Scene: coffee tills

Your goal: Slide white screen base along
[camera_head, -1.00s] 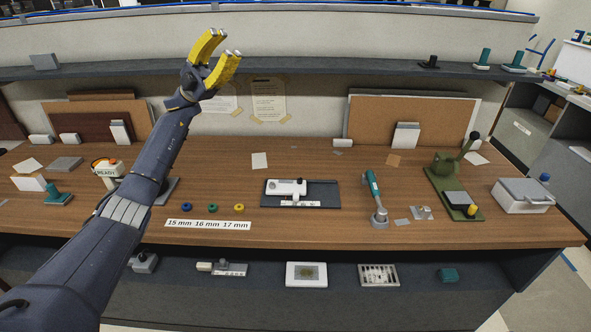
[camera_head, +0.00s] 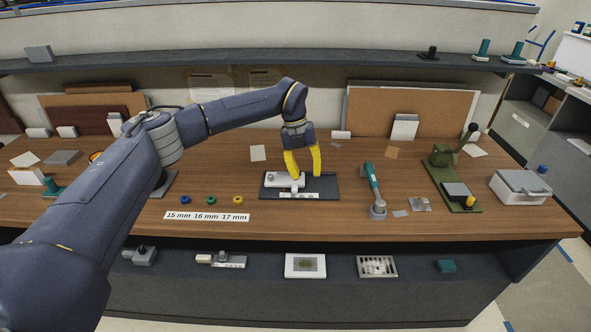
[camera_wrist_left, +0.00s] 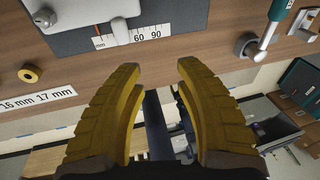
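The white screen base (camera_head: 283,180) sits on a dark grey plate (camera_head: 328,189) near the middle of the wooden bench. In the left wrist view, a white piece (camera_wrist_left: 80,10) shows at the top edge, cut off, above a white scale strip (camera_wrist_left: 144,36) marked mm, 60 and 90. My left gripper (camera_head: 305,175) is open, with yellow fingers pointing down over the plate, close to the white base. The left wrist view shows the finger gap (camera_wrist_left: 158,67) empty. Whether a finger touches the base cannot be told. My right gripper is not in view.
Blue, green and yellow rings (camera_head: 238,200) lie left of the plate, behind a size strip (camera_head: 207,216). A green lever press (camera_head: 450,180) is farther right. Bare bench lies in front of the plate.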

